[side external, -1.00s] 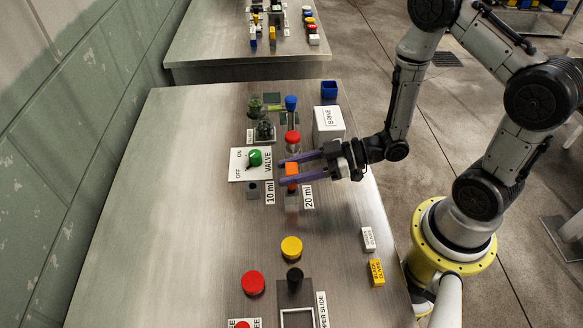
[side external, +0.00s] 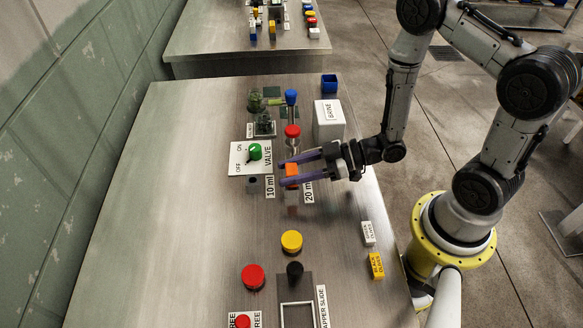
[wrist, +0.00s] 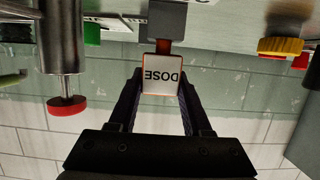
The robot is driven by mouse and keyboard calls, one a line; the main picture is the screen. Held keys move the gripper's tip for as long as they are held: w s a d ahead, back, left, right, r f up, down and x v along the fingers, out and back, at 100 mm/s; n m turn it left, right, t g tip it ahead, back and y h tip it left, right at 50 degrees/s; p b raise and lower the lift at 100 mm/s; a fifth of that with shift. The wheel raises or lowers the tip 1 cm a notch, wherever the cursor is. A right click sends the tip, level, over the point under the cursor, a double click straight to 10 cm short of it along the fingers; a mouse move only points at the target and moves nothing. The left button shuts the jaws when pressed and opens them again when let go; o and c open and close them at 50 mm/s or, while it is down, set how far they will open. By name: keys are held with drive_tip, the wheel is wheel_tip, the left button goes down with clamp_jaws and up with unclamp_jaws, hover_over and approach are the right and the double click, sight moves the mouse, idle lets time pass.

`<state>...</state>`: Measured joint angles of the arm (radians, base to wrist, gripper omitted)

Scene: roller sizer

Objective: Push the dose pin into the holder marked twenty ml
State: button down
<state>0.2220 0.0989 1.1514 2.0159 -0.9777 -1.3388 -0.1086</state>
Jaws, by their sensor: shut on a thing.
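The dose pin (side external: 291,170) is an orange block. In the wrist view its white face (wrist: 162,76) reads DOSE upside down. My gripper (side external: 287,169) is shut on it, one purple finger on each side. The 20 ml label (side external: 309,191) lies beside the grey holder (side external: 292,197), which my fingers partly cover in the side view. In the wrist view an orange-red shaft shows between the DOSE block and the grey holder block (wrist: 167,20), in line with it. I cannot tell how deep the shaft sits.
The 10 ml holder (side external: 252,181) is to the left, near the green valve knob (side external: 255,152). A red-topped cylinder (side external: 292,132) stands just behind my fingers. A white BRINE box (side external: 329,120) is behind my wrist. Yellow (side external: 291,241) and red (side external: 252,276) buttons are in front.

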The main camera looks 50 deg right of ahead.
drive_tip(key=shift+f, duration=0.6)
drive_tip(key=shift+c, duration=1.3)
unclamp_jaws()
drive_tip(key=shift+s+d, duration=0.1)
drive_tip(key=v, duration=1.3)
drive_tip(key=shift+s+r, duration=0.2)
drive_tip(key=shift+d, duration=0.15)
